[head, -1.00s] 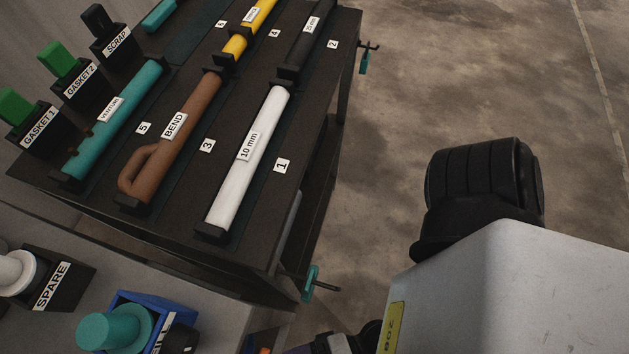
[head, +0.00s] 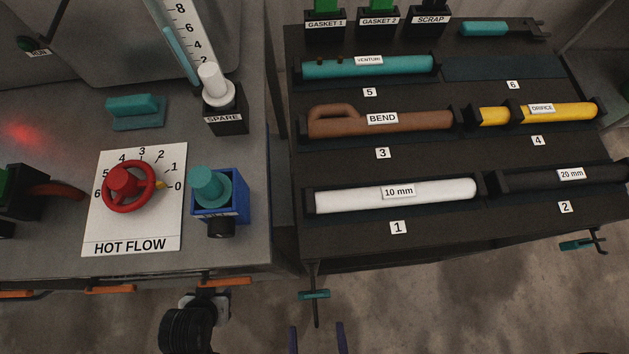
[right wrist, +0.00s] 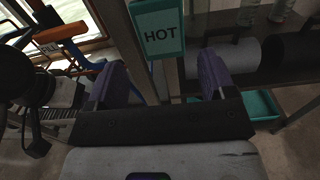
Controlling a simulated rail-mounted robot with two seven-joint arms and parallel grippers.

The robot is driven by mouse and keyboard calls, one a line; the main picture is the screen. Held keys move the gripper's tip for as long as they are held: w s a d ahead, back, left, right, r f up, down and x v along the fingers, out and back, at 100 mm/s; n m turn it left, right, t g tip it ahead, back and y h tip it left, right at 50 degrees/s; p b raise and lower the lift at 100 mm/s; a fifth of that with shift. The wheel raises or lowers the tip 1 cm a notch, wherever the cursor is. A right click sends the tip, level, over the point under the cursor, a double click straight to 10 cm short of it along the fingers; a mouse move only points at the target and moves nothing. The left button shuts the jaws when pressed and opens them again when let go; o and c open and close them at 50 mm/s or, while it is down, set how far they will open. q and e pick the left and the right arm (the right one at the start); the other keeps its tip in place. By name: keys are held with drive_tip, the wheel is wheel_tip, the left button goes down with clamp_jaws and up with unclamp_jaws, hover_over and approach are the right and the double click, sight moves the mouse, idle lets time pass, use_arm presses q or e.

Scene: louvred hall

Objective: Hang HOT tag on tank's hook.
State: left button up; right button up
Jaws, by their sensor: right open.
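The HOT tag (right wrist: 157,38) is a teal plate with dark lettering, facing me in the right wrist view. In the head view a teal tag (head: 314,295), seen nearly edge-on, hangs on a dark peg at the rack table's front corner. My right gripper (head: 317,340) shows purple fingertips at the bottom edge, just short of that tag. In the right wrist view its fingers (right wrist: 160,82) are open and empty, with the tag beyond them. A grey tank (head: 130,25) with a scaled tube stands at upper left; I cannot make out its hook. My left gripper is not seen.
The rack table (head: 440,240) holds labelled pipes. Another teal tag (head: 577,244) hangs further right. Orange tags (head: 225,282) line the left bench's front edge. A red valve wheel (head: 125,184) and a blue box (head: 222,205) stand on the bench. A narrow gap separates bench and table.

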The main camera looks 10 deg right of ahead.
sight(314, 297)
drive_tip(key=shift+w+d+p, duration=0.2)
drive_tip(key=shift+w+p, duration=0.35)
drive_tip(key=shift+w, duration=1.2)
drive_tip(key=shift+w+d+p, duration=0.2)
drive_tip(key=shift+w+p, duration=0.3)
drive_tip(key=shift+w, duration=1.2)
drive_tip(key=shift+c, duration=0.4)
drive_tip(key=c, duration=1.1)
clamp_jaws()
